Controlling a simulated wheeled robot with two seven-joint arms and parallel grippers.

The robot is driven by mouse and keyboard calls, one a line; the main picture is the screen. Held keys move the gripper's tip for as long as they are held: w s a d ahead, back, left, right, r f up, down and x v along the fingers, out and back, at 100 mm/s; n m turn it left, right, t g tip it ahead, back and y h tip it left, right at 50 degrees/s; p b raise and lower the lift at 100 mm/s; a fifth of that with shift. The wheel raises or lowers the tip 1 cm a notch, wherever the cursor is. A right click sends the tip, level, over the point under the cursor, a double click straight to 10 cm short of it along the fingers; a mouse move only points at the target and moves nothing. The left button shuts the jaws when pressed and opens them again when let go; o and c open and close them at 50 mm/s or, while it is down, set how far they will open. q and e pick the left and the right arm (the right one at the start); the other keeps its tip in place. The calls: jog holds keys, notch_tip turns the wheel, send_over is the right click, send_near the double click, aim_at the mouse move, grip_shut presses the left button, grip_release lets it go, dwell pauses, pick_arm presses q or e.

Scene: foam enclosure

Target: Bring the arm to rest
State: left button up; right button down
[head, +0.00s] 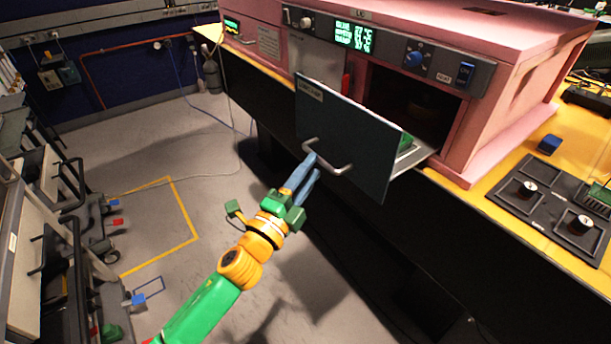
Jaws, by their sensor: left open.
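My left arm comes in from the lower left in green and orange. My left gripper (309,172) has blue fingers and is open, right at the curved metal handle (328,160) of a dark drawer front (352,135). I cannot tell whether the fingers touch the handle. The drawer is pulled partly out of the pink foam enclosure (450,30), and a green item (405,142) shows just behind the drawer front. My right gripper is not in view.
A yellow bench top (475,212) carries the enclosure and a black tray (535,205) with round parts. A blue block (549,144) lies beside them. Carts (60,240) stand at the left. The grey floor (160,150) between is mostly clear.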

pick_arm(q)
jog(key=v, duration=0.3)
jog(key=a+f+n+g+y, duration=0.2)
jog(key=a+f+n+y, duration=0.15)
jog(key=f, duration=0.55)
jog(key=a+f+n+g+y, duration=0.1)
jog(key=a+f+n+y, duration=0.2)
jog(key=f, duration=0.6)
jog(key=s+a+f+n+g+y+p, duration=0.1)
jog(key=s+a+f+n+g, duration=0.2)
jog(key=f, duration=0.5)
jog(key=s+a+f+n+g+y, duration=0.1)
jog(key=s+a+f+n+g, duration=0.15)
jog(key=s+f, duration=0.35)
jog(key=s+a+f+n+g, duration=0.2)
jog(key=s+f, duration=0.3)
jog(key=s, duration=0.5)
jog(key=s+a+f+n+g+y, duration=0.1)
jog(key=s+a+f+n+g, duration=0.1)
jog(key=s, duration=0.8)
jog(key=s+a+f+n+g+y+p, duration=0.1)
jog(key=s+a+f+n+g, duration=0.1)
jog(key=s+f+n, duration=0.3)
jog(key=s+f+g, duration=0.1)
jog(key=s+f, duration=0.2)
jog(key=s, duration=0.2)
jog(key=shift+s+f+g, duration=0.2)
jog(key=shift+f+g, duration=0.05)
jog(key=shift+g, duration=0.1)
